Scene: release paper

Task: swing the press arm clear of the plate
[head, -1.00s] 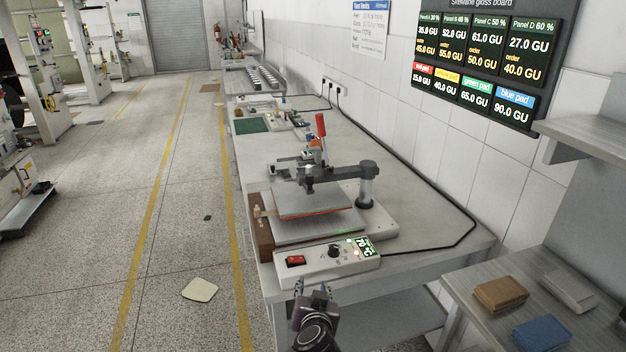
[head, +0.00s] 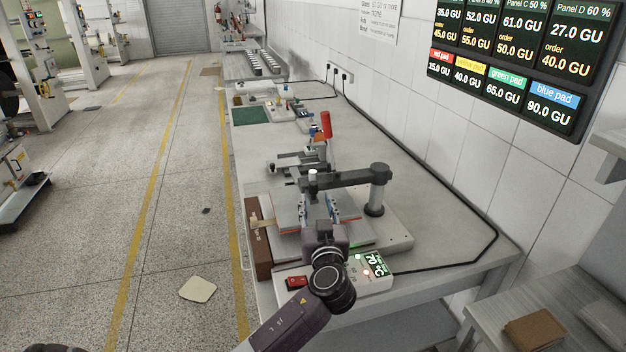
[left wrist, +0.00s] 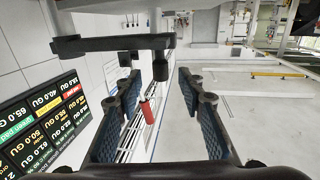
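The press stands on the bench. Its dark grey press arm (head: 348,178) runs left from a round post (head: 377,190) and lies over the plate. The hinged upper plate (head: 287,208) hangs above the lower plate (head: 290,246), both partly hidden by my gripper. A red handle (head: 326,124) sticks up behind the arm. My left gripper (head: 320,207) is over the plate, in front of the arm. In the left wrist view its fingers (left wrist: 163,90) are apart with nothing between them. The press arm (left wrist: 110,43) shows at upper left there, and the red handle (left wrist: 147,110) lies beyond the fingers. My right gripper is out of view.
A control box (head: 375,272) reading 70 °C with a red switch sits at the press front. A brown block (head: 257,238) is at its left. A black cable (head: 470,250) curves along the bench. A side table at lower right holds a brown pad (head: 533,330).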

